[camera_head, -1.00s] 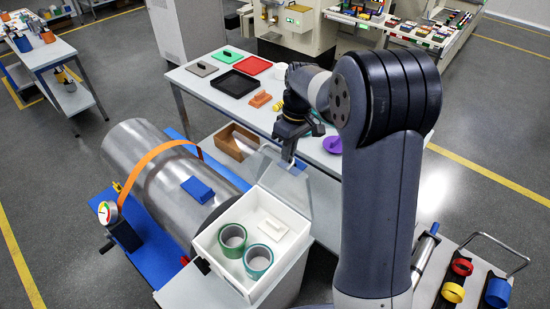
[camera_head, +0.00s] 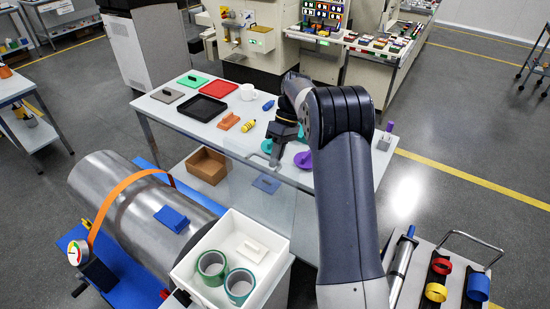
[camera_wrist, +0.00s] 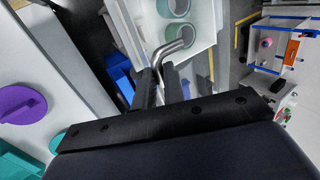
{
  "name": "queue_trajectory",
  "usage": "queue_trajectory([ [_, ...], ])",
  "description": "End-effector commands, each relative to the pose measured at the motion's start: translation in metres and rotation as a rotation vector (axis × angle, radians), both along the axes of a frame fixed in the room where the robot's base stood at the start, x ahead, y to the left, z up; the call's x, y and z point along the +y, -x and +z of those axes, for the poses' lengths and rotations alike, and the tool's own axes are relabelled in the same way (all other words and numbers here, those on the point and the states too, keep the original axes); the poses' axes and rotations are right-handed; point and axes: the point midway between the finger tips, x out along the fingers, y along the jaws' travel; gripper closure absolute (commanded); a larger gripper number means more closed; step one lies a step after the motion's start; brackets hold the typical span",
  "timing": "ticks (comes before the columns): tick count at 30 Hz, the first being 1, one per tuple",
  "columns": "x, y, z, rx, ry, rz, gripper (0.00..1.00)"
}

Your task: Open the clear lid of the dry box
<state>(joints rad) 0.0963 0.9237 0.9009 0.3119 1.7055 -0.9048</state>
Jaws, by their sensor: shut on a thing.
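The dry box (camera_head: 188,268) is a white open-topped box at the lower middle of the head view. Two green rolls (camera_head: 211,264) and a small white block (camera_head: 252,250) lie inside it. The clear lid (camera_head: 235,190) is raised at the box's far side; it is see-through and its edges are faint. My gripper (camera_head: 275,160) is beyond the box, at the lid's upper edge. In the wrist view, my gripper's fingers (camera_wrist: 162,82) are shut on a bent metal handle (camera_wrist: 178,46), with the box (camera_wrist: 203,40) behind it.
A white table (camera_head: 215,130) behind holds a black tray (camera_head: 202,108), a red tray (camera_head: 219,82), a purple disc (camera_head: 303,160) and other parts. A large metal cylinder (camera_head: 125,205) lies left of the box. A cart with coloured rings (camera_head: 436,292) stands at the right.

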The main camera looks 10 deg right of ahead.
Motion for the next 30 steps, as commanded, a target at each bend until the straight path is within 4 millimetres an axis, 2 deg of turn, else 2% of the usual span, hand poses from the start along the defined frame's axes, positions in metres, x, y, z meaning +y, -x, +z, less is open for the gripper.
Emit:
queue_trajectory([
  [1,-0.001,0.003,-0.008,0.018,0.004,0.001,1.0],
  [7,-0.001,0.003,-0.008,0.017,0.004,0.001,1.0],
  [8,-0.001,0.003,-0.008,0.017,0.004,0.001,0.88],
  [15,0.0,0.002,-0.005,0.01,0.002,0.001,0.68],
  [25,-0.001,-0.001,0.0,0.005,0.002,0.0,0.67],
  [30,-0.008,-0.008,0.015,0.002,0.001,0.0,0.67],
])
